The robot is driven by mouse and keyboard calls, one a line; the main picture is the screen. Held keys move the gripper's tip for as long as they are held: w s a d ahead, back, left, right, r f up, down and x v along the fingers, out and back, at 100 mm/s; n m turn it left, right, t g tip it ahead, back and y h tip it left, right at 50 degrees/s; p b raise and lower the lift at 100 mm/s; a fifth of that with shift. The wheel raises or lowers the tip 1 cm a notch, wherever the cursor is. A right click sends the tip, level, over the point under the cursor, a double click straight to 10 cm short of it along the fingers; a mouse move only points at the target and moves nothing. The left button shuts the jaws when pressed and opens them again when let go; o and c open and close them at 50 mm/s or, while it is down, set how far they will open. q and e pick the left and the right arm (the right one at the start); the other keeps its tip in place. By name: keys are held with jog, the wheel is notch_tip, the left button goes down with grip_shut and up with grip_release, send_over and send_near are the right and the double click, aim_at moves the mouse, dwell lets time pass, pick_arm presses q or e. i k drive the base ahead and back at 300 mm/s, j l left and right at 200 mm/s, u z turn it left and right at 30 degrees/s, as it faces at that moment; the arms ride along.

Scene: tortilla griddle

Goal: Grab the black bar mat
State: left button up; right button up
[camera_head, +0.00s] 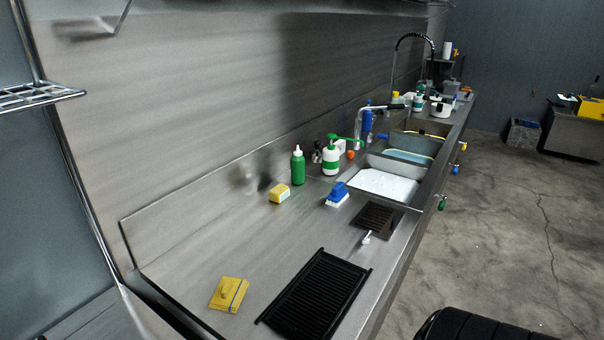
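The black bar mat (318,296) is a dark rectangle with ridges. It lies flat on the steel counter in the lower middle of the head view, close to the counter's front edge. Nothing covers the part of it in view. Neither of my grippers shows in the head view. A dark rounded shape at the bottom right edge cannot be clearly identified.
A yellow notepad-like item (228,294) lies left of the mat. Behind are a small drain grate (378,218), a white-and-blue brush (337,195), a yellow sponge (279,193), a green bottle (298,166) and sinks (386,184). Open concrete floor (510,230) lies right of the counter.

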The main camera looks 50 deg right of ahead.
aim_at(311, 308)
jog(key=z, duration=1.65)
jog(key=l+u, duration=0.2)
jog(key=l, duration=0.25)
